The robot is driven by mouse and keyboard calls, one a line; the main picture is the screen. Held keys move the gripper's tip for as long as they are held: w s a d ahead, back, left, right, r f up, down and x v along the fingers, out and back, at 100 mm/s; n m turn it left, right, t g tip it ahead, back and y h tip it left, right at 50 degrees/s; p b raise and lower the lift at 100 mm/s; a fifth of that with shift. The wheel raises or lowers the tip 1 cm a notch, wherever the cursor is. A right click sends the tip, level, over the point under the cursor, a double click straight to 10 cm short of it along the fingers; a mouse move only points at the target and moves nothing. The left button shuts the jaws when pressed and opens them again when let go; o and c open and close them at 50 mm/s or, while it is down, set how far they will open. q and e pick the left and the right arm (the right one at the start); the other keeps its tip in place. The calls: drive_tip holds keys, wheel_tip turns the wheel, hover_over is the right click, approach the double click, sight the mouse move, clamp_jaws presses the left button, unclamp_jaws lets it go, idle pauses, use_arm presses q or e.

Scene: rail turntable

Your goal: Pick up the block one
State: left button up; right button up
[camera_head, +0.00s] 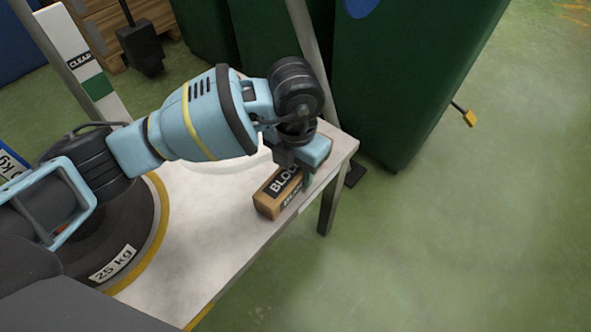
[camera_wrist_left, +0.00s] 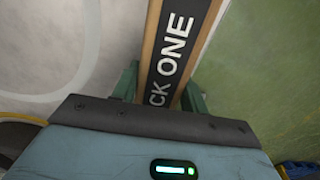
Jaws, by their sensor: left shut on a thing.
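Block one is a wooden block (camera_head: 267,205) with a black label. It sits at the right edge of the white table (camera_head: 205,240) in the head view. In the left wrist view the block (camera_wrist_left: 176,45) runs up the middle, and its label reads "CK ONE". My left gripper (camera_head: 292,180) is over the block from above, its fingers on either side. In the left wrist view the green fingers of the left gripper (camera_wrist_left: 160,88) flank the block, shut on it. The fingertips are partly hidden. I cannot tell whether the block touches the table. My right gripper is not in view.
A dark round disc marked "25 kg" (camera_head: 112,262) with a yellow rim lies on the table at left. A post with a "CLEAR" label (camera_head: 82,62) stands behind it. Dark green cabinets (camera_head: 410,70) stand behind the table. The green floor at right is open.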

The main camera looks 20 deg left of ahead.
use_arm(q)
drive_tip(key=shift+c, duration=1.4)
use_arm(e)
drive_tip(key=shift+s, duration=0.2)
use_arm(q)
drive_tip(key=shift+r, duration=0.1)
